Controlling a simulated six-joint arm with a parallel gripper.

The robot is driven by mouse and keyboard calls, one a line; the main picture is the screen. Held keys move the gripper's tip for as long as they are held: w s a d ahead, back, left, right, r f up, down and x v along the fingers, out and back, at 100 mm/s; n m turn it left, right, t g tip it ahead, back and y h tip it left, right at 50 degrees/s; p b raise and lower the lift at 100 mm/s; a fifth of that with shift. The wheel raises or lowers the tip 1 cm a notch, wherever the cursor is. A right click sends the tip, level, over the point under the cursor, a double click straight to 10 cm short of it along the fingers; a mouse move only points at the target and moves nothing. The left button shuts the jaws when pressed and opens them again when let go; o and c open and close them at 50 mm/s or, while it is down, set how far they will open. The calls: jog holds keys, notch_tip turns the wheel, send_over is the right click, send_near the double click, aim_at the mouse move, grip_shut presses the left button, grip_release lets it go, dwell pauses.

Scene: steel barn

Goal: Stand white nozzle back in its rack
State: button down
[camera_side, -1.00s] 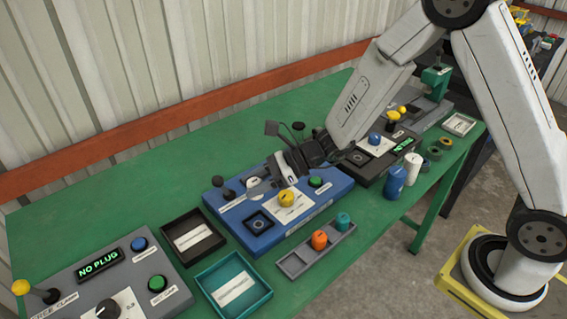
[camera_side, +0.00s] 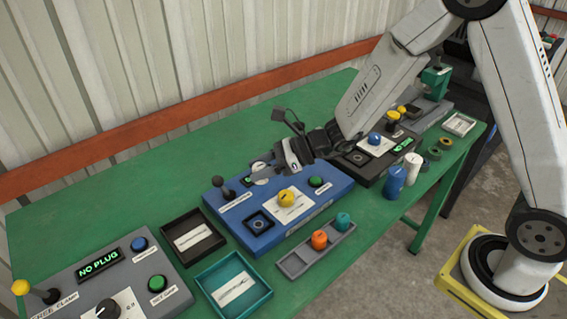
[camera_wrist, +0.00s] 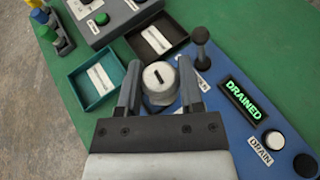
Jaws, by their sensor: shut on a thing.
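My gripper (camera_wrist: 158,92) is shut on the white nozzle (camera_wrist: 158,74), a short round piece with a dark slot in its top. In the side view my gripper (camera_side: 287,158) is above the back of the blue station, and the nozzle is hard to make out there. A grey tray-like rack (camera_side: 291,264) lies in front of the blue station. It holds an orange nozzle (camera_side: 319,240) and a teal nozzle (camera_side: 342,221), and its left part is empty. This rack does not show in the wrist view.
The blue station (camera_side: 232,211) has a black lever, a yellow knob (camera_side: 286,198) and a green button. Its display (camera_wrist: 242,103) reads DRAINED. A black tray (camera_side: 212,247) and a teal tray (camera_side: 258,307) lie left. Blue and white cylinders (camera_side: 396,180) stand right.

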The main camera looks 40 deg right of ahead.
jog(key=d+r+m+t+h, duration=0.2)
jog(key=d+r+m+h, duration=0.1)
jog(key=d, duration=0.4)
jog(key=d+r+m+t+h, duration=0.3)
jog(key=d+r+m+h, duration=0.1)
jog(key=d, duration=0.4)
notch_tip(320, 180, up, 2)
jog(key=shift+w+r+m+t, duration=0.15)
jog(key=shift+w+m+t, duration=0.15)
jog(key=shift+m, duration=0.2)
jog(key=shift+w, duration=0.15)
jog(key=w+n+g+y, duration=0.2)
jog(key=w+n+y, duration=0.2)
jog(key=w, duration=1.2)
jog(key=w+d+f+n+g+y, duration=0.1)
jog(key=w+f+n+g+y, duration=0.1)
jog(key=f, duration=0.5)
jog(key=w+d+f+n+g+y, duration=0.1)
jog(key=w+f+n+g, duration=0.2)
jog(key=f, duration=0.4)
jog(key=shift+w+f+y, duration=0.25)
jog(key=shift+w+y, duration=0.15)
jog(key=shift+w, duration=0.25)
